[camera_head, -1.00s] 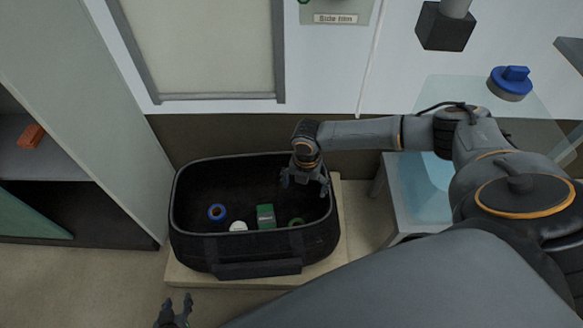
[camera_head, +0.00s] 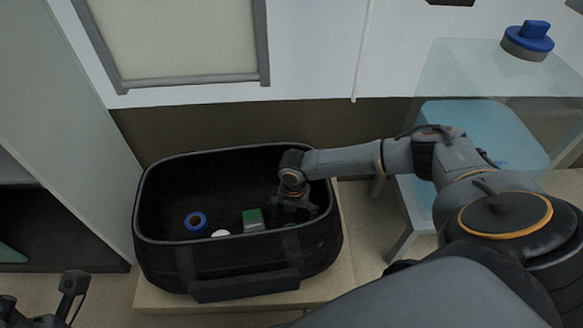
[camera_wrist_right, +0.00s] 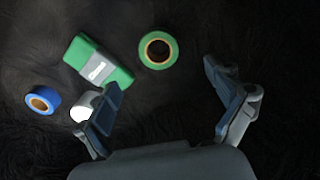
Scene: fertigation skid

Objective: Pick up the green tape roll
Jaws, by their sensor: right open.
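The green tape roll (camera_wrist_right: 144,51) lies flat on the dark bottom of the black bag (camera_head: 245,288). In the right wrist view it is just beyond the fingertips and between their lines, apart from both. In the head view I cannot make it out; the gripper and the bag's front wall cover that area. My right gripper (camera_head: 295,208) reaches down inside the bag's right end. It is open and empty, and its spread fingers also show in the right wrist view (camera_wrist_right: 170,100). My left gripper (camera_head: 72,290) is partly in view at the bottom left, outside the bag.
Beside the roll lie a green box with a grey band (camera_wrist_right: 97,63), a white round item (camera_wrist_right: 84,107) and a blue tape roll (camera_wrist_right: 32,100). The bag stands on a pale board (camera_head: 345,270). A small table (camera_head: 408,215) is to its right, a cabinet to its left.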

